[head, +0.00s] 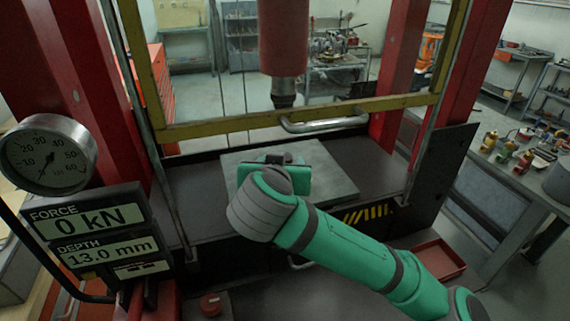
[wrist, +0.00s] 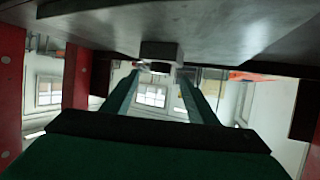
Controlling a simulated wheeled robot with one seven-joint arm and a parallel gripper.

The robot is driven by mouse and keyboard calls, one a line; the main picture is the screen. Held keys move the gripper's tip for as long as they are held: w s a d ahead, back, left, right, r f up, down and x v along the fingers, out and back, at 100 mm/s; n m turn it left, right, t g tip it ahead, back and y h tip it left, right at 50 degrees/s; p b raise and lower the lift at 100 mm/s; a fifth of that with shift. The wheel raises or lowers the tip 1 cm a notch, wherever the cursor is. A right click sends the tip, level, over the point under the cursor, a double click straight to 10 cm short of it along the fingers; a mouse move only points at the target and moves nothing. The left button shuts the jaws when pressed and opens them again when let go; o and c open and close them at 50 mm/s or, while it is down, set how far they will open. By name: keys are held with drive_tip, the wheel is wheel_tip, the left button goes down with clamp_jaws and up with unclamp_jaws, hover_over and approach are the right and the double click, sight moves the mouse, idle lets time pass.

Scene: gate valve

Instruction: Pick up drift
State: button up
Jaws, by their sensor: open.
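My gripper (wrist: 160,78) is open in the wrist view, its two green fingers apart with clear space between them. The wrist view appears upside down, with the grey steel plate (wrist: 80,22) along the top. A small dark grey block (wrist: 162,52) sits against the plate, beyond and in line with the gap between the fingertips. I cannot tell for sure whether this block is the drift. In the head view my gripper (head: 285,163) is low over the plate (head: 335,180), under the press ram; my wrist hides the fingertips and most of what lies there.
The red ram (head: 284,45) hangs above the plate. A yellow guard frame (head: 200,128) with a metal handle (head: 325,122) spans the press. Red posts flank it. A gauge (head: 48,155) and a display (head: 90,225) stand left. A red tray (head: 440,262) is at right.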

drive_tip(key=shift+x, duration=1.75)
drive_tip(key=shift+s, duration=0.1)
drive_tip(key=c, duration=0.4)
clamp_jaws()
drive_tip(key=shift+r, duration=0.15)
